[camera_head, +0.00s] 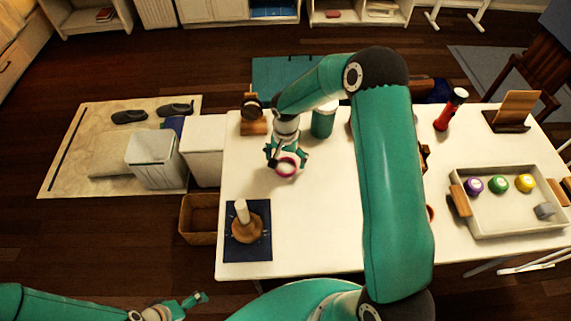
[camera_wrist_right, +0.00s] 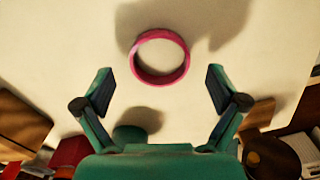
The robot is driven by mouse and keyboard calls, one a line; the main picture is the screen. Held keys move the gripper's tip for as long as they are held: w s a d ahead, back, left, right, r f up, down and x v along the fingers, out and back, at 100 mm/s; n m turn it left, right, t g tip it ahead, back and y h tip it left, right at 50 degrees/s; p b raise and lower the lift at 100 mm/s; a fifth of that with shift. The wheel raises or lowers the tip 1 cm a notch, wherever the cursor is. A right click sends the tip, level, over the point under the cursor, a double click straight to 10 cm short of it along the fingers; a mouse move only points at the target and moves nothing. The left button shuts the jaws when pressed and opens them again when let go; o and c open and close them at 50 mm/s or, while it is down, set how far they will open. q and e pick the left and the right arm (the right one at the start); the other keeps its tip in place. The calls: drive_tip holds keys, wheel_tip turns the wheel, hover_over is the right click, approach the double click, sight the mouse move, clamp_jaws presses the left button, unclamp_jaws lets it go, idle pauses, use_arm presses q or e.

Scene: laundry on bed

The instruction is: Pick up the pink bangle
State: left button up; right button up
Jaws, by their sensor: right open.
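The pink bangle (camera_head: 286,176) lies flat on the white table (camera_head: 330,240), near its left part. In the right wrist view the bangle (camera_wrist_right: 160,79) shows as a whole ring between and slightly beyond the fingertips. My right gripper (camera_head: 287,161) is open and empty, pointing down over the bangle, with a finger to each side. No finger visibly touches the ring. My left gripper (camera_head: 190,302) is low at the left, off the table's front edge and far from the bangle; its jaw opening is unclear.
A green canister (camera_head: 322,122) and a wooden stand (camera_head: 253,120) are behind the gripper. A wooden piece with a white post (camera_head: 241,212) sits on a dark blue mat (camera_head: 262,250) at front left. A tray (camera_head: 500,222) holds coloured round items at right. The table's front middle is clear.

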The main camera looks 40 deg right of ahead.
wheel_tip(320, 180, down, 2)
drive_tip(key=shift+f, duration=0.1)
use_arm(q)
drive_tip(key=shift+r, duration=0.3)
use_arm(e)
drive_tip(key=c, duration=1)
